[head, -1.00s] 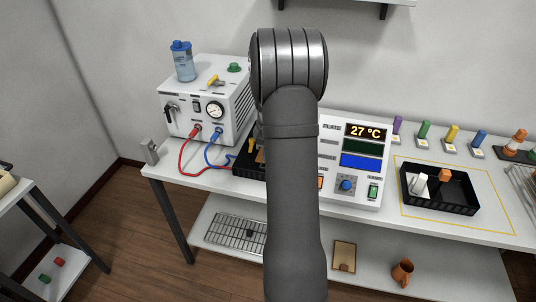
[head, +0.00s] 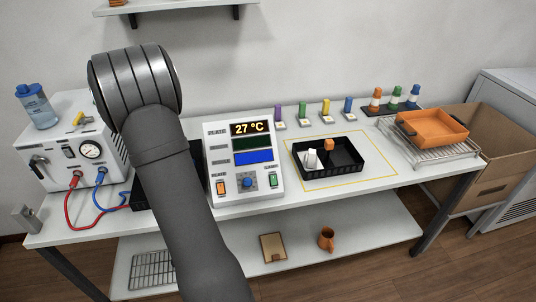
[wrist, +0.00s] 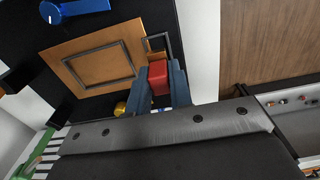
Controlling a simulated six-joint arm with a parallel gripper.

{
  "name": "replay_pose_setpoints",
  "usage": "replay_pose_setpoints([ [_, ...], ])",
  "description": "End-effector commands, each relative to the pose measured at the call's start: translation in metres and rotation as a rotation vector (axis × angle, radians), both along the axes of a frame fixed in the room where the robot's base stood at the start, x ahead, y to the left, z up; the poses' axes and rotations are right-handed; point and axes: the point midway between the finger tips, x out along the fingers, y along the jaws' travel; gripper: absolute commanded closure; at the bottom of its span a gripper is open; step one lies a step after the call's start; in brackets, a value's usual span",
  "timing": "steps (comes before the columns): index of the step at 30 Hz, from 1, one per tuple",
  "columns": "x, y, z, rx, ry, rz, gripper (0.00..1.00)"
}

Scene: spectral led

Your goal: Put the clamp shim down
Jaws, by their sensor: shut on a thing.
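In the wrist view, my gripper (wrist: 159,82) has its blue-grey fingers shut on a small red block, which appears to be the clamp shim (wrist: 157,74). The block sits at the fingertips, close to a copper-coloured plate (wrist: 85,70) with a grey square frame outline. I cannot tell whether the block touches the plate or frame. The plate lies on a black base (wrist: 20,35). In the head view, my arm hides the gripper and the red block, and covers part of the black base (head: 146,194).
A blue handle (wrist: 75,9) and a brass knob (wrist: 120,108) are near the plate. A control box (head: 242,165) reading 27 °C stands right of my arm. A black divided tray (head: 325,172) holds a white and an orange piece inside a yellow outline. Free bench surrounds it.

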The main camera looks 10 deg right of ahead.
Motion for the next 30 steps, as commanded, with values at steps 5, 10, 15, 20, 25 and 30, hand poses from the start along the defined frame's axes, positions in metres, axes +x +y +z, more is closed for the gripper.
replay_pose_setpoints([
  [5,0.002,-0.006,0.007,0.0,-0.001,-0.047,1.0],
  [10,0.01,-0.034,0.036,0.002,-0.004,-0.267,1.0],
  [15,0.015,-0.076,0.08,0.003,-0.004,-0.607,1.0],
  [20,0.014,-0.116,0.122,0.004,-0.004,-0.93,1.0],
  [25,0.008,-0.15,0.158,0.002,-0.002,-1.219,1.0],
  [30,0.001,-0.174,0.182,0.002,-0.003,-1.42,1.0],
])
